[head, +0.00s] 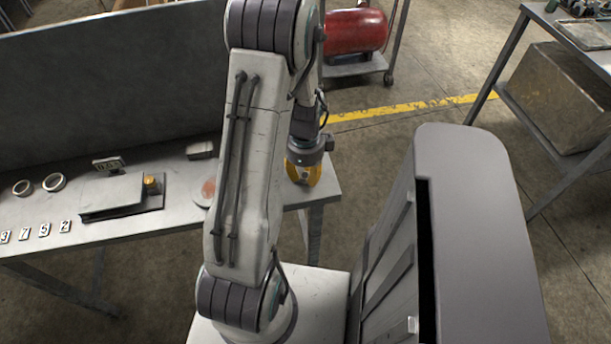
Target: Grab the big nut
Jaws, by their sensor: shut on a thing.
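My gripper (303,175) hangs at the right end of the grey metal table (125,219), close to its edge. Its lower part is yellow and points down. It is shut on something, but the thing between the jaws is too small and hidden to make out. I cannot pick out the big nut for sure. A small brass-coloured piece (152,185) stands on a dark flat block in the middle of the table, apart from my gripper. Two metal rings (22,187) (53,182) lie at the table's left.
Number tags (44,229) line the table's front left. A small sign (108,164) and a grey block (200,150) stand farther back. A reddish disc (209,188) is partly behind my arm. A red tank (355,30) sits on a cart behind. Another table stands at right.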

